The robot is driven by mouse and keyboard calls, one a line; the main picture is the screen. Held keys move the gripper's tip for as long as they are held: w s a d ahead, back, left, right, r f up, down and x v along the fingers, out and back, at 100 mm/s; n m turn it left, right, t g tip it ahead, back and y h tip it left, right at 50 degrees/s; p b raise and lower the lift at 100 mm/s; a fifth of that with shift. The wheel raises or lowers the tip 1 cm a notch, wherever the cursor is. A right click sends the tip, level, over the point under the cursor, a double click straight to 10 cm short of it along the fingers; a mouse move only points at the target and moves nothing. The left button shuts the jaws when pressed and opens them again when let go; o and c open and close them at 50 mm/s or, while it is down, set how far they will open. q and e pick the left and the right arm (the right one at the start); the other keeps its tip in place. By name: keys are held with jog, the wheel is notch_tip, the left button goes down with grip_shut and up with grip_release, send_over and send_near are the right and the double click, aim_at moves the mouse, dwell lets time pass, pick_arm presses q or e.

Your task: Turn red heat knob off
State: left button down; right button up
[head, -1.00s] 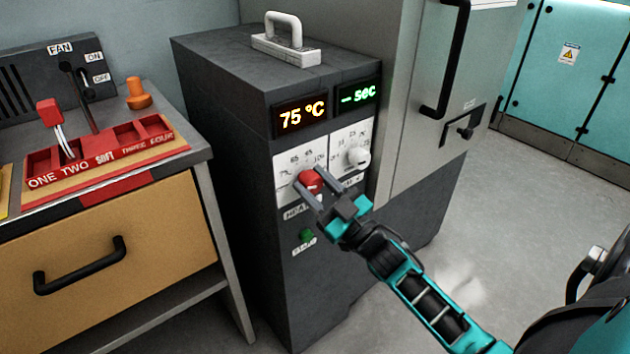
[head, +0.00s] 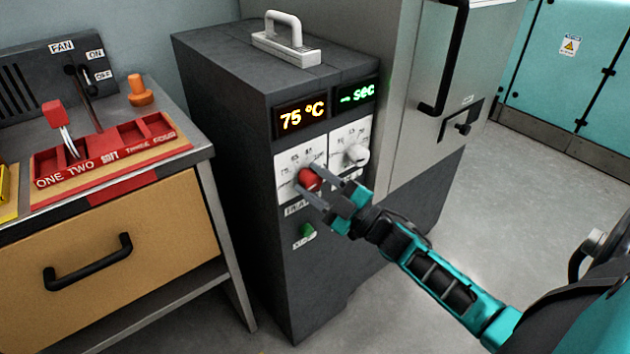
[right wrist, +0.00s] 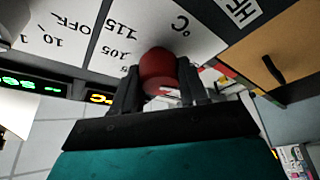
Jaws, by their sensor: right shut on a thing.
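The red heat knob (head: 310,179) sits on a white dial panel on the front of a dark grey machine (head: 240,150). My right gripper (head: 312,184) has its fingers on either side of the knob and is shut on it. The display (head: 302,116) above reads 75 °C. My left gripper is not in view.
A white knob (head: 356,155) is just right of the red one, under a green "sec" display (head: 357,93). A green button (head: 304,231) is below. A drawer bench (head: 110,240) with a red tray stands at left. Open floor lies at right.

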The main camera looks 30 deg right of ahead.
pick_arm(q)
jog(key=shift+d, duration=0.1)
pick_arm(e)
jog(key=o, duration=1.1)
jog(key=shift+c, duration=0.2)
pick_arm(q)
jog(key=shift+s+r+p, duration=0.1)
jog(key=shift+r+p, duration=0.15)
jog(key=shift+p, duration=0.05)
pick_arm(e)
jog(key=v, duration=1.3)
pick_arm(q)
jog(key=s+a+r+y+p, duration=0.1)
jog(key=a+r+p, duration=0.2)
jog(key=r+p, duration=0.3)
jog(key=p, duration=0.5)
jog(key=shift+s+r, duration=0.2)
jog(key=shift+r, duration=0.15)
pick_arm(e)
jog(key=s+a+f+m+g+h, duration=0.1)
jog(key=s+a+m+g+h, duration=0.1)
jog(key=a, duration=0.6)
jog(key=s+a+f+m+g+h, duration=0.2)
jog(key=a+m+g, duration=0.4)
jog(key=a+m, duration=0.3)
jog(key=shift+s+g+h, duration=0.3)
jog(key=shift+s+h, duration=0.4)
jog(key=shift+s, duration=0.2)
